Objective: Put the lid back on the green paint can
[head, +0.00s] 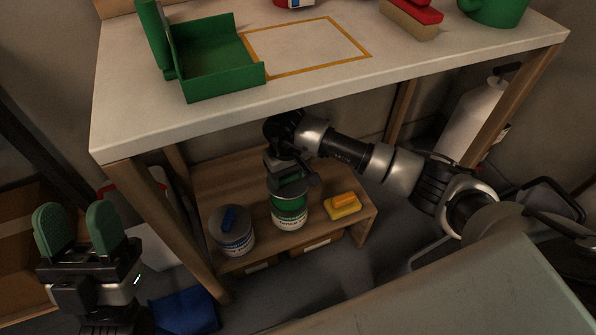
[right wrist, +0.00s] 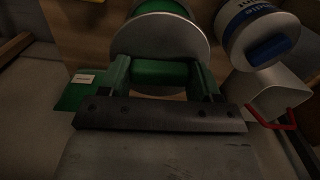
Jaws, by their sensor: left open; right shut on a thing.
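The green paint can (head: 289,213) stands upright on the low wooden shelf under the table; part of it also shows in the right wrist view (right wrist: 163,7). Its grey lid (right wrist: 160,40) has a green handle (right wrist: 160,73). My right gripper (right wrist: 162,78) is shut on that handle, and the lid (head: 288,187) is at the can's top in the head view. I cannot tell whether the lid touches the rim. The right gripper's fingers are mostly hidden in the head view. My left gripper (head: 77,228) is open and empty at the lower left, away from the shelf.
A blue-labelled can (head: 235,240) with a blue-handled lid stands left of the green can; a yellow sponge (head: 343,210) lies right. The tabletop (head: 330,82) overhangs my right arm, and table legs (head: 165,230) flank the shelf (head: 215,183). A white cylinder (head: 470,118) stands right.

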